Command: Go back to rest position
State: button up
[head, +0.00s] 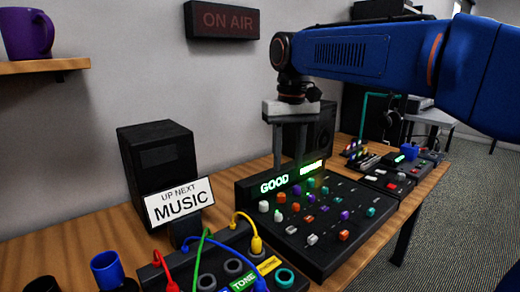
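My gripper (289,164) hangs pointing down from my blue arm, above the back edge of the black mixing console (318,257). Its two grey fingers are apart with nothing visible between them. Fingertips are close to the console's lit display (275,184), which reads "GOOD" and a second word partly hidden by a finger; I cannot tell whether they touch. In front, a black patch box (222,258) holds a red cable (163,266), a green cable (200,248), a yellow cable (247,222) and a blue cable (259,284), the last cut by the frame edge.
A black speaker (156,155) stands behind an "UP NEXT MUSIC" sign (180,202). A blue cup-like holder (107,270) is at front left. More small consoles (388,175) fill the right of the wooden desk (70,236). A purple mug (27,34) sits on a wall shelf.

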jog(key=s+d+f+m+t, duration=0.1)
jog(key=s+d+f+t, duration=0.1)
jog(key=s+d+f, duration=0.6)
jog(key=s+d+f+m+t, duration=0.1)
jog(key=s+d+f+t, duration=0.1)
jog(key=s+d+f, duration=0.7)
jog(key=s+f, duration=0.5)
jog(key=s, duration=0.1)
jog(key=shift+s+d+t, duration=0.2)
jog(key=shift+d+t, duration=0.05)
jog(key=shift+t, duration=0.05)
jog(key=shift+c, duration=0.6)
